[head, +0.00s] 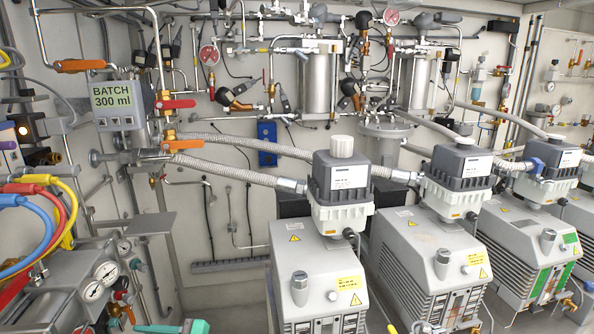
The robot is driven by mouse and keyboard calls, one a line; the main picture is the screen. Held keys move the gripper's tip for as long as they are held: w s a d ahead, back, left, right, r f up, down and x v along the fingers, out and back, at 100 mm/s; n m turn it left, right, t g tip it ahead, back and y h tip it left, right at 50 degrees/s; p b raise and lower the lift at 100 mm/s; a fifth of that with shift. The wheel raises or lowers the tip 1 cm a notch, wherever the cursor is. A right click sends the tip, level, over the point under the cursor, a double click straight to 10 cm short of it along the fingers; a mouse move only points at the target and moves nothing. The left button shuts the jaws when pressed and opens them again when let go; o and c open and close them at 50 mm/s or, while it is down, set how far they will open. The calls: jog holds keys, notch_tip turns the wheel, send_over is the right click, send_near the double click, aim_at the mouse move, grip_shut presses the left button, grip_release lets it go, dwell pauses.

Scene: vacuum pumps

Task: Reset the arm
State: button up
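My gripper cannot be made out with certainty. Small teal and dark pieces (196,326) show at the bottom edge, left of the middle, cut off by the picture; I cannot tell what they belong to. No task object is held up anywhere in the head view.
Several grey vacuum pumps (315,260) stand from the middle to the right. A gauge manifold (85,290) with blue, red and yellow hoses fills the lower left. A BATCH display (117,102) hangs at the upper left. Pipes, valves and ribbed hoses (240,172) cross the back wall.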

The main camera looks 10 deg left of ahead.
jog(key=d+f+m+t+h, duration=0.2)
jog(key=d+f+m+t, duration=0.25)
jog(key=f, duration=0.35)
jog(key=d+f+m+t+h, duration=0.2)
jog(key=d+f+m+t, duration=0.3)
jog(key=f, duration=0.4)
jog(key=s+d+f+m+t+h, duration=0.1)
jog(key=s+d+f+m+h, duration=0.25)
jog(key=d, duration=0.25)
jog(key=s+d+f+m+t+h, duration=0.2)
jog(key=s+d+f+m, duration=0.2)
jog(key=d+f, duration=0.15)
jog(key=s+d+m+t+h, duration=0.2)
jog(key=s+d+m+h, duration=0.35)
jog(key=s+d, duration=0.8)
jog(key=s+d+r+t+h, duration=0.1)
jog(key=s+d+r, duration=0.2)
jog(key=s+r, duration=0.2)
jog(key=s+d+r+m+t+h, duration=0.1)
jog(key=s+d+r+h, duration=0.1)
jog(key=s+r, duration=0.4)
jog(key=shift+s+d+r, duration=0.2)
jog(key=shift+s+d, duration=0.2)
jog(key=shift+d, duration=0.1)
